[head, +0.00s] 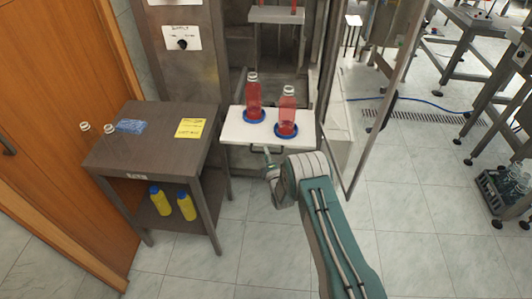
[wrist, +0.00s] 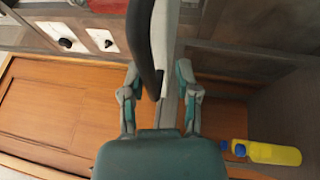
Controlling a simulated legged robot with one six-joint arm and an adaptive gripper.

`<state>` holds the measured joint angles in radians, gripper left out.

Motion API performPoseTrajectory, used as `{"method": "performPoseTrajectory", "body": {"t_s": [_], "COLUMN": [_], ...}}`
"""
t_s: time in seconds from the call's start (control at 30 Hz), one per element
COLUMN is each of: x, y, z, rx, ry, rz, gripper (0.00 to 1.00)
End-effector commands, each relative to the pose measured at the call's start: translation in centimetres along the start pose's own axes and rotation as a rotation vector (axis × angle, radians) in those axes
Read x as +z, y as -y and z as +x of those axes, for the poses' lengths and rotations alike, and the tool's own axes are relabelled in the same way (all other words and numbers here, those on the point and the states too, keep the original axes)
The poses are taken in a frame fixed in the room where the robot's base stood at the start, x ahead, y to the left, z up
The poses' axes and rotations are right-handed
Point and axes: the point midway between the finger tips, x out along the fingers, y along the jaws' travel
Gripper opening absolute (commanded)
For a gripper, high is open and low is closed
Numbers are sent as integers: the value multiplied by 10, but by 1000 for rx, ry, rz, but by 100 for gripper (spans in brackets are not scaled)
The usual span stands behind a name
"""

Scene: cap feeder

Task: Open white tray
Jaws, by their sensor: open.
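The white tray (head: 236,131) juts out from the front of the steel machine in the head view. Two clear bottles of red liquid, a left one (head: 254,97) and a right one (head: 287,112), stand upright on it in blue rings. My gripper (head: 268,153) is at the tray's front edge, by its dark handle. In the wrist view my gripper (wrist: 158,75) is open, with one finger on each side of the dark curved handle (wrist: 143,40). I cannot tell whether the fingers touch it.
A dark side table (head: 150,150) stands left of the tray, with yellow bottles (head: 172,203) on its lower shelf. The machine's open door frame (head: 380,125) is to the right. The tiled floor in front is clear.

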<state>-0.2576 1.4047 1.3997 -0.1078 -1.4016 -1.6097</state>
Motion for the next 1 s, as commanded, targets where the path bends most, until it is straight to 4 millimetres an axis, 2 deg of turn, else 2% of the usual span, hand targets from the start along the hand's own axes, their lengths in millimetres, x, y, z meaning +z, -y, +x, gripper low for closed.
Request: {"method": "performPoseTrajectory", "body": {"t_s": [0.3,0.43,0.57,0.9,1.0], "x": [1,1,1,0,0], "y": [-4,-4,-4,-1,-1], "z": [1,-6,-26,-95,-108], "rx": [10,11,9,6,6], "ry": [1,1,2,1,1], "rz": [0,-1,0,-1,-1], "gripper": [51,51,51,51,51]}}
